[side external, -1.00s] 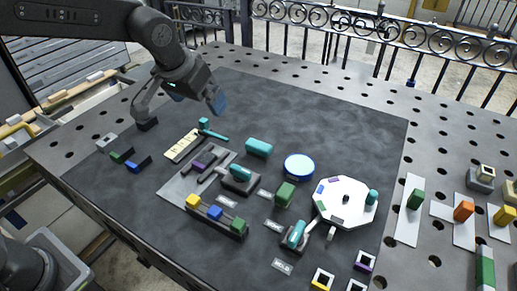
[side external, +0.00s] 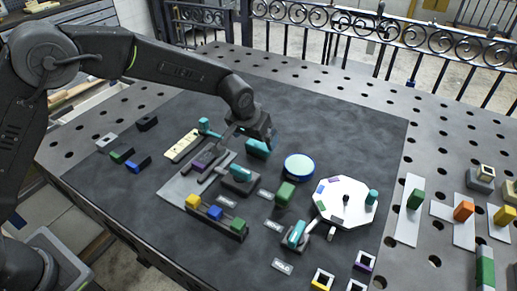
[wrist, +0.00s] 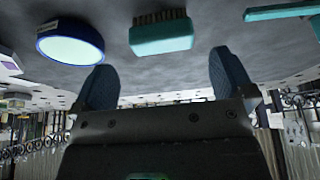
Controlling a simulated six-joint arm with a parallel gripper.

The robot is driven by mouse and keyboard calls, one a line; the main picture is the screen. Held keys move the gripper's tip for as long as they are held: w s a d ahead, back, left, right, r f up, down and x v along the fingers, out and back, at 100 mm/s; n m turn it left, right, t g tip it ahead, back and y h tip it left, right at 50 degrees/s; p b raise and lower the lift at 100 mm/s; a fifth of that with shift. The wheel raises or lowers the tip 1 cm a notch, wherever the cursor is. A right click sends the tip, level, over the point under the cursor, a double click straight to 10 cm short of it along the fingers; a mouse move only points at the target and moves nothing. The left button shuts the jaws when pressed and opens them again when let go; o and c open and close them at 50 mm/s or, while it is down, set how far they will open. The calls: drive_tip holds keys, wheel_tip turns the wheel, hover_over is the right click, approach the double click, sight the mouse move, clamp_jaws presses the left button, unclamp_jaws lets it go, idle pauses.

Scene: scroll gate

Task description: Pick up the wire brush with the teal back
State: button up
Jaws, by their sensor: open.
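The wire brush with the teal back (side external: 258,149) lies on the dark mat, left of the round blue-rimmed disc. In the wrist view the brush (wrist: 161,38) shows its teal back and a row of brown bristles, just beyond the fingertips and roughly centred between them. My gripper (wrist: 163,72) is open and empty, its two blue fingers spread apart. In the side view my gripper (side external: 267,138) hangs over the far side of the brush and partly covers it. I cannot tell the exact gap between fingers and brush.
The blue-rimmed disc (side external: 299,167) stands right of the brush. A teal-headed hammer (side external: 207,127) lies to its left. The mat behind the brush is clear.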

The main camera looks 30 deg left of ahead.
sight(259, 144)
drive_tip(key=shift+x, duration=2.8)
drive_tip(key=shift+w+a+r, duration=0.1)
drive_tip(key=shift+w, duration=0.05)
drive_tip(key=c, duration=0.8)
drive_tip(key=shift+c, duration=0.2)
drive_tip(key=shift+r, duration=0.1)
drive_tip(key=shift+r, duration=0.55)
drive_tip(key=r, duration=0.1)
drive_tip(key=a+r, duration=0.1)
drive_tip(key=r, duration=0.1)
drive_tip(key=shift+r, duration=0.3)
drive_tip(key=s+a+r, duration=0.2)
drive_tip(key=a+r, duration=0.4)
drive_tip(key=a, duration=0.4)
drive_tip(key=shift+s+a, duration=0.2)
drive_tip(key=shift+s, duration=0.1)
